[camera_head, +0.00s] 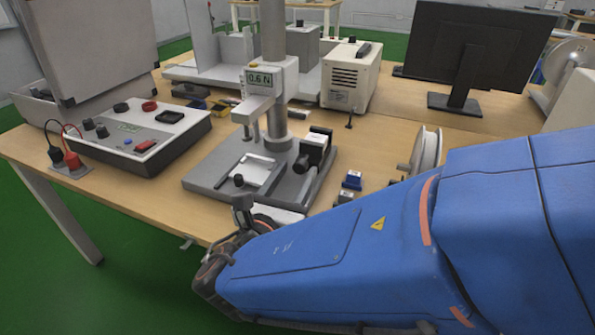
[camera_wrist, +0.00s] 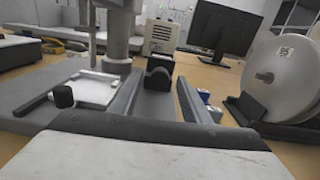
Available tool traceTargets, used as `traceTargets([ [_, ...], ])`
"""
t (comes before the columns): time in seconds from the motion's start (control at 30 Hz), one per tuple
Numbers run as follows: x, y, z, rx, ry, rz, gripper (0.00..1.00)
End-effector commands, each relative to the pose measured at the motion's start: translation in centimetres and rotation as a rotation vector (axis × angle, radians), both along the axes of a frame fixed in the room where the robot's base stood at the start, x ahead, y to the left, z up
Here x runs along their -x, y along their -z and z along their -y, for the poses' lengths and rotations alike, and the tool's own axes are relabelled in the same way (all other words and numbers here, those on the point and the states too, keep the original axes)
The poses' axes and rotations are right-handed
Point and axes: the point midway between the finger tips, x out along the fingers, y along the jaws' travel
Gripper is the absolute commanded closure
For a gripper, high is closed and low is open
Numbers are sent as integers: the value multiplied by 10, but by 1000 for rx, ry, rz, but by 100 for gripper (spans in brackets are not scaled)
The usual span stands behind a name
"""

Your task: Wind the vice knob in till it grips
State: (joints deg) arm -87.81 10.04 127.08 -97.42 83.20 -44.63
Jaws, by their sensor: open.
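The vice (camera_head: 252,173) is a small pale plate fixture on the grey base of the test stand (camera_head: 205,180). Its black knob (camera_head: 238,180) faces the near side. In the wrist view the knob (camera_wrist: 63,96) is left of centre, in front of the pale vice plate (camera_wrist: 97,91). My gripper (camera_head: 244,210) is open at the front edge of the stand base, just nearer than the knob and apart from it. Part of it is hidden behind my blue arm. I cannot see anything held. Whether the vice grips a sample is too small to tell.
The stand's column and force head (camera_head: 262,85) rise behind the vice. A control box (camera_head: 150,140) stands left, with red and black plugs (camera_head: 68,158). Small blue-capped items (camera_head: 350,182) and a white reel (camera_head: 425,150) lie right. A monitor (camera_head: 470,50) stands behind.

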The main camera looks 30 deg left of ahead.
Motion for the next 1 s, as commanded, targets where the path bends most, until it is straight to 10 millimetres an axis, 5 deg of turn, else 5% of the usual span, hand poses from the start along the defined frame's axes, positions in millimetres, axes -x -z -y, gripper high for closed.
traceTargets([
  [0.47, -13, 0, -2, 0, 0, -1, 57],
  [0.67, -13, 0, -2, 0, 0, -1, 97],
  [1.0, -12, 0, -2, -32, -1, -4, 98],
])
